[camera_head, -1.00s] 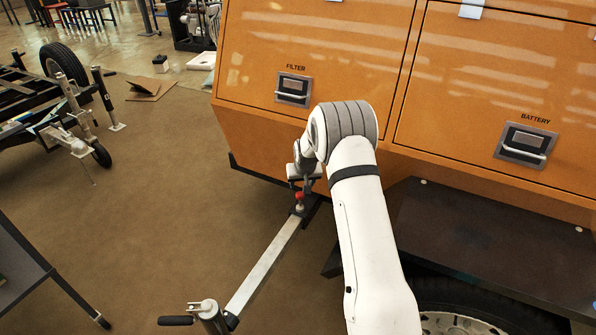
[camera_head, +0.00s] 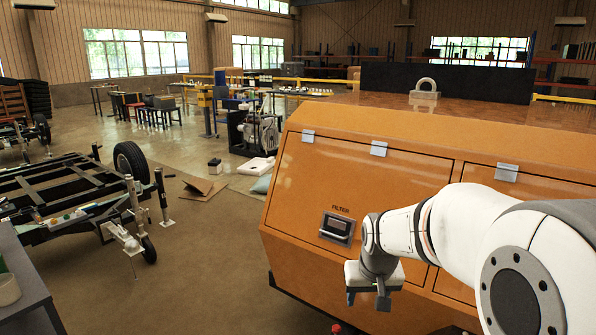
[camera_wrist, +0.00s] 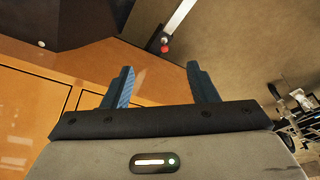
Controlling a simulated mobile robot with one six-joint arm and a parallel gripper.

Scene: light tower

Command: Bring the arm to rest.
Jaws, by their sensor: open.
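My gripper (camera_wrist: 158,88) is open and empty in the wrist view, its two blue-grey fingers standing apart. In the head view my gripper (camera_head: 370,298) hangs at the end of my raised white arm, in front of the orange light tower cabinet (camera_head: 300,215) and below its FILTER door latch (camera_head: 337,228). From this view the gap between gripper and cabinet is hard to judge. The cabinet's orange panels (camera_wrist: 30,90) also show in the wrist view. A red knob (camera_wrist: 165,48) on the pale drawbar (camera_wrist: 180,18) appears beyond the fingers.
A black trailer frame (camera_head: 70,190) with a wheel stands at the left. A grey table edge (camera_head: 22,275) is at lower left. Brown floor (camera_head: 190,270) lies clear between them and the cabinet.

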